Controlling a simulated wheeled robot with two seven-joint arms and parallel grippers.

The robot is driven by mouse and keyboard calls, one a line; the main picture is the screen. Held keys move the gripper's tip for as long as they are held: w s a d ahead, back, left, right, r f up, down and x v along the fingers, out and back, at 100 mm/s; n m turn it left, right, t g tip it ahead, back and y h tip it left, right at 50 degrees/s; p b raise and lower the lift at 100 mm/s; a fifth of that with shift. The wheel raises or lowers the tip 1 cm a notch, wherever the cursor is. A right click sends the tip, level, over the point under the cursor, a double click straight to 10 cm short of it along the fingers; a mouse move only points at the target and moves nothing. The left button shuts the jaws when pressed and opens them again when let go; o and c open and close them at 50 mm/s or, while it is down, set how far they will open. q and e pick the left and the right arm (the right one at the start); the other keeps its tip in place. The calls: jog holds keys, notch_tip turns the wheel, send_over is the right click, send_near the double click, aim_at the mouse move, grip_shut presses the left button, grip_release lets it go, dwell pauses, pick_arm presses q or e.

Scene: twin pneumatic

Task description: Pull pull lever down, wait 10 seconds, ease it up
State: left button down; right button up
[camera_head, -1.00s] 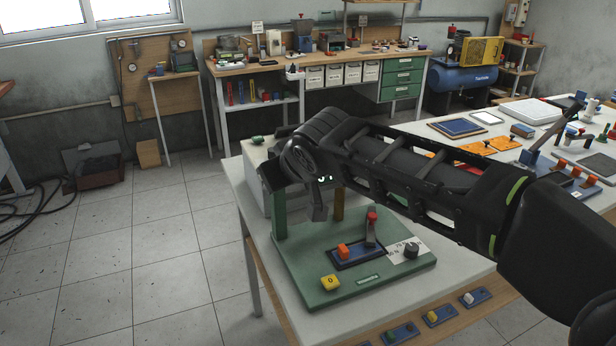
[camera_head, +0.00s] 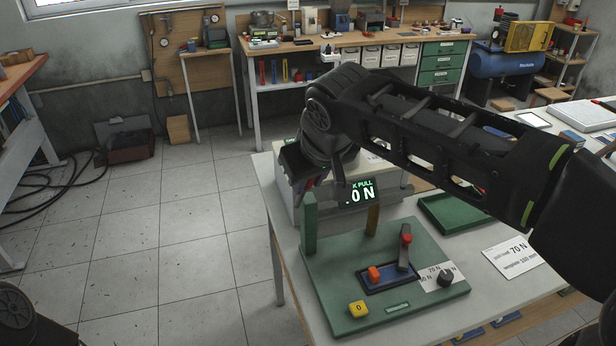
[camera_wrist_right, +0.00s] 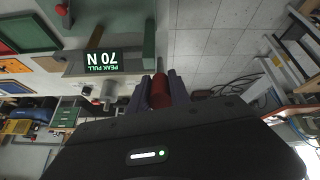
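My right gripper (camera_head: 304,188) is above the back left of the green board, beside a box with a lit display (camera_head: 362,192). In the right wrist view its two dark fingers (camera_wrist_right: 161,90) stand on either side of a red cylindrical handle (camera_wrist_right: 160,92) and appear closed on it. The wrist view display (camera_wrist_right: 100,62) reads "PEAK PULL 70 N". The handle's mounting is hidden by my arm. My left gripper is not visible.
The board also holds an orange knob (camera_head: 374,273), a yellow button (camera_head: 358,309) and a black knob (camera_head: 445,278). A green tray (camera_head: 452,212) and a white "70 N" card (camera_head: 514,254) lie to the right. Open tiled floor is at left.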

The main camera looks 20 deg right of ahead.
jog(key=o, duration=0.5)
jog(key=b+v, duration=0.1)
jog(key=v, duration=0.6)
jog(key=shift+s+r, duration=0.2)
jog(key=shift+r, duration=0.1)
